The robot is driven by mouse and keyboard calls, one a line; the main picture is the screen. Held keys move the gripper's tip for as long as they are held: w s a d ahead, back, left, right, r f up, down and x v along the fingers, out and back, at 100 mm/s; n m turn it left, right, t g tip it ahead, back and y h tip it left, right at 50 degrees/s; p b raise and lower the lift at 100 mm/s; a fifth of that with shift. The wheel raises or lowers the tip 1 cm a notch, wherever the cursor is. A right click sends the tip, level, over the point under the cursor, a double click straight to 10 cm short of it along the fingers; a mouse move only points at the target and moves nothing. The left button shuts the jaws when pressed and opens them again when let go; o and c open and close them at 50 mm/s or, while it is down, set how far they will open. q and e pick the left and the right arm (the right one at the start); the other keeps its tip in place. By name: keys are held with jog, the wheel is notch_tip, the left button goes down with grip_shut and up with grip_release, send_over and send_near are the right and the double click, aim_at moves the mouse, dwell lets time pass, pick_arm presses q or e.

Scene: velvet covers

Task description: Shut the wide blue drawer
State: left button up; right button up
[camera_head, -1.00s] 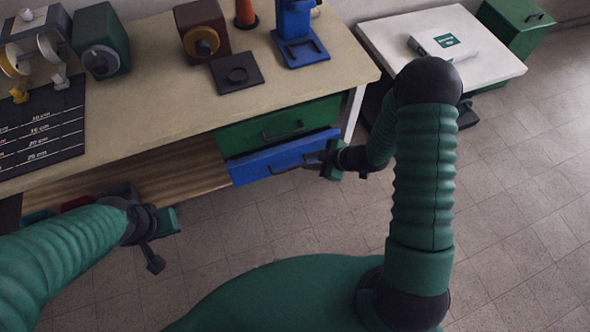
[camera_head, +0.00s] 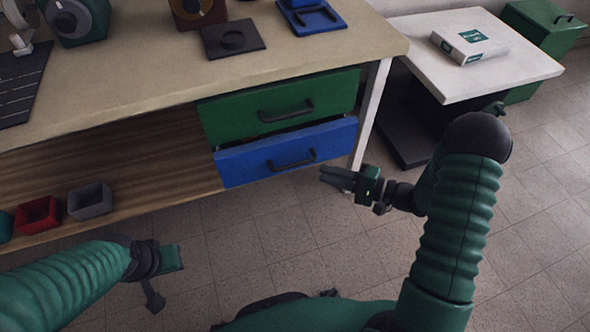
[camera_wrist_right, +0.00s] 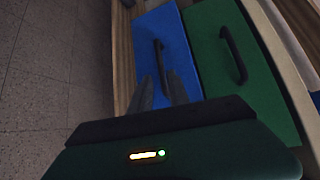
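The wide blue drawer (camera_head: 240,163) is under the green drawer (camera_head: 225,118) at the right end of the workbench. Its front stands slightly proud, with a narrow dark gap above it. Its dark bar handle (camera_head: 292,161) also shows in the right wrist view (camera_wrist_right: 161,60). My right gripper (camera_head: 322,174) is just right of and below the handle in the head view, apparently clear of it. Its two fingers (camera_wrist_right: 158,84) point toward the blue front, with a gap between them and nothing held. My left gripper (camera_head: 165,280) hangs low at the left, its fingers unclear.
The workbench top (camera_head: 130,85) carries several devices. A red bin (camera_head: 38,214) and a grey bin (camera_head: 90,201) sit on its lower shelf. A white side table (camera_head: 485,75) with a box stands at the right. The floor before the drawers is clear.

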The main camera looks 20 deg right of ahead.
aim_at(295, 164)
jog(key=b+x, duration=0.4)
jog(key=x, duration=0.6)
jog(key=shift+w+a+f, duration=0.1)
jog(key=shift+w+a, duration=0.1)
jog(key=shift+w, duration=0.1)
grip_shut()
jog(key=shift+s+f, duration=0.1)
dwell(0.6)
